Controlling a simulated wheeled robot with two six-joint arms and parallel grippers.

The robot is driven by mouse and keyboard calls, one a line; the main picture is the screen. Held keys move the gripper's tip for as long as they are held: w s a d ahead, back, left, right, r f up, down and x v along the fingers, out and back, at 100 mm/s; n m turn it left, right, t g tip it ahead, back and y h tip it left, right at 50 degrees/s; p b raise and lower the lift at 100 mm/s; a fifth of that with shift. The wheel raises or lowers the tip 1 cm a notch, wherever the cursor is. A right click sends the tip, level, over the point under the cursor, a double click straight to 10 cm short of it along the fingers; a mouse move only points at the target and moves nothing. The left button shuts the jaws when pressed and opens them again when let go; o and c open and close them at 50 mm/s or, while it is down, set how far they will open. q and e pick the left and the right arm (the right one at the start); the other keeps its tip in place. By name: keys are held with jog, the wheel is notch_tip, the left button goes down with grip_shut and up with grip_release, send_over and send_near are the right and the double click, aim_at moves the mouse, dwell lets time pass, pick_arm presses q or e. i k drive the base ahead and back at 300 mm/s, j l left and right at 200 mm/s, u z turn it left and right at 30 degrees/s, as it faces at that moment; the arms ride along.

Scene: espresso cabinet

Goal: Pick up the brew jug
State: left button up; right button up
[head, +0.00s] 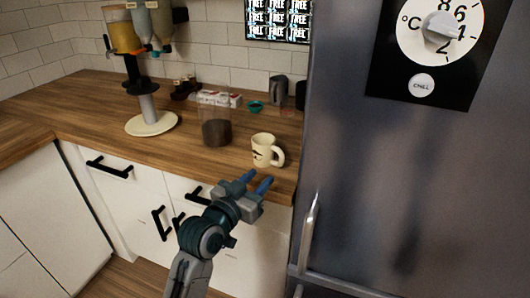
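A dark grey jug (277,89) with a handle stands upright at the back of the wooden counter, near the fridge; it is small in view, and I cannot tell for sure that it is the brew jug. A clear container (216,126) with dark brown contents stands nearer the front. A cream mug (263,149) with its handle to the right stands by the front edge. My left gripper (257,182) is in front of the counter edge, just below the mug in the picture, its blue fingers apart and empty. My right gripper is out of view.
The grey fridge (400,180) with a dial closes off the right side. A dispenser on a round pale base (151,123) stands left. Small boxes (219,98) and a teal bowl (255,106) sit behind the container. The counter's left part is clear.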

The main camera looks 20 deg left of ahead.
aim_at(213, 96)
jog(key=i+j+z, duration=0.1)
jog(key=j+z, duration=0.2)
jog(key=j, duration=0.7)
jog(key=j+z, duration=0.3)
jog(key=j, duration=0.7)
